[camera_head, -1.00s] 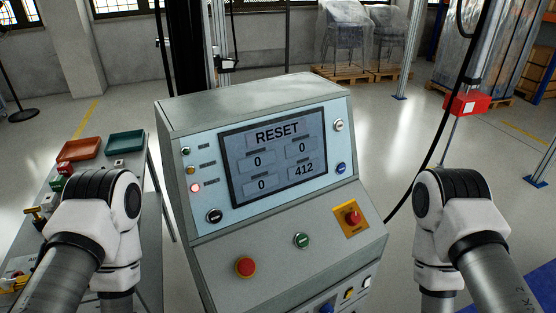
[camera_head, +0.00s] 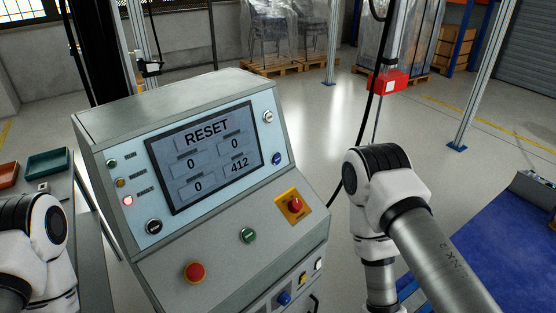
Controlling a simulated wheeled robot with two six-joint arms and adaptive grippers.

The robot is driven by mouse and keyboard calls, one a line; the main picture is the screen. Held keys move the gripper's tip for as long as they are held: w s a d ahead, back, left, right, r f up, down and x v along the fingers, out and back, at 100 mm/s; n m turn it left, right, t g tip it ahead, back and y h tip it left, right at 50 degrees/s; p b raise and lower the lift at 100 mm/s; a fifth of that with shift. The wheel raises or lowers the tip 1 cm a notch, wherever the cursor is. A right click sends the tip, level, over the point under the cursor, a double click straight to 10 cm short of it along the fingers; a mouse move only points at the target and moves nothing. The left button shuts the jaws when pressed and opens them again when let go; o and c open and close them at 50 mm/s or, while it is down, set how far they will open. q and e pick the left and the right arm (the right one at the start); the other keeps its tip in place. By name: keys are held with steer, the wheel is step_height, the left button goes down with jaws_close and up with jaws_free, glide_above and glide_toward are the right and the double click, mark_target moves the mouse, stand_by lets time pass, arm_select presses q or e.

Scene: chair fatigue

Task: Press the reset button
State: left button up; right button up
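The control console (camera_head: 180,97) stands left of centre, with a sloped panel. Its screen (camera_head: 206,157) reads RESET, with values 0, 0, 0 and 412. Right of the screen are a white knob (camera_head: 268,117) and a blue button (camera_head: 277,159). A black knob (camera_head: 154,227) is at its lower left. Below are a red mushroom button (camera_head: 195,272), a green button (camera_head: 248,235) and a red button on a yellow plate (camera_head: 295,206). Another blue button (camera_head: 284,298) is at the bottom edge. Button labels are too small to read. Both my arms show, but neither gripper is in view.
A side table at left holds a green tray (camera_head: 48,163) and an orange tray (camera_head: 8,174). A red box (camera_head: 388,82) hangs by a post behind my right arm. A blue mat (camera_head: 470,250) lies at right. Open floor lies behind the console.

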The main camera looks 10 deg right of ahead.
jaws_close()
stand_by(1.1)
